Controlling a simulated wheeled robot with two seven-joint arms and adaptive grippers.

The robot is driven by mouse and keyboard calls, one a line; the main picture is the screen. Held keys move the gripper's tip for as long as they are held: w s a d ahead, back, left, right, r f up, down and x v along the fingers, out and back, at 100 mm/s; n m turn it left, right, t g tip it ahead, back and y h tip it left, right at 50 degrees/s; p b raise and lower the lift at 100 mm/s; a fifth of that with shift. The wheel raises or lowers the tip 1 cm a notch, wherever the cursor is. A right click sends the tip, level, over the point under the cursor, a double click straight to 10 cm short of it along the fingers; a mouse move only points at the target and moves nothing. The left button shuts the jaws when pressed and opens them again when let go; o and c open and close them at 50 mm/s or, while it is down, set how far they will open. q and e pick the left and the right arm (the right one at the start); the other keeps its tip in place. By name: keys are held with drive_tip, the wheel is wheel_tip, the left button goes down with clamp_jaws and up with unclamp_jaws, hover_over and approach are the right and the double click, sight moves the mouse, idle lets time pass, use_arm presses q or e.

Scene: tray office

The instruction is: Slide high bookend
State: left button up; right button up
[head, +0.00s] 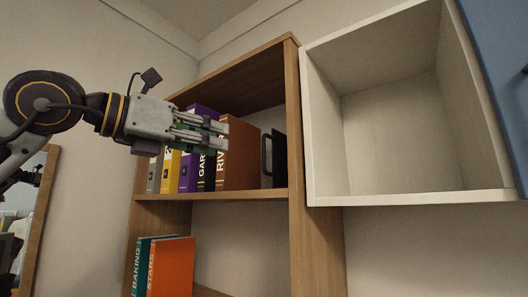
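A black bookend (279,160) stands upright on the upper shelf of the wooden bookcase, near its right side panel. A black loop-shaped part (266,156) shows at its left, close to the brown book. My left gripper (222,136) reaches in from the left, in front of the row of books and to the left of the bookend, apart from it in the picture. Its fingers point right and overlap the brown book's spine in the picture. I see nothing held in it, but cannot tell how far its fingers are apart. My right gripper is not in view.
Teal and orange books (172,266) stand below. The bookcase side panel (296,130) and an empty white wall cubby (326,201) bound the right. A blue cabinet (503,70) is at far right.

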sight(264, 167)
use_arm(q)
drive_tip(key=shift+d, duration=0.1)
drive_tip(key=shift+p+x, duration=2)
drive_tip(key=shift+x, duration=4.85)
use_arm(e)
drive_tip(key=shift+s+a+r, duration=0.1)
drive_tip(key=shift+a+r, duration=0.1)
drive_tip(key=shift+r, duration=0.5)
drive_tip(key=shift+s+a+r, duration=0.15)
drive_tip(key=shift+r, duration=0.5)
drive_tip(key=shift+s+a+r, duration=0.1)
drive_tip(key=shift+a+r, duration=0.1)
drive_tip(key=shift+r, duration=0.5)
use_arm(q)
clamp_jaws()
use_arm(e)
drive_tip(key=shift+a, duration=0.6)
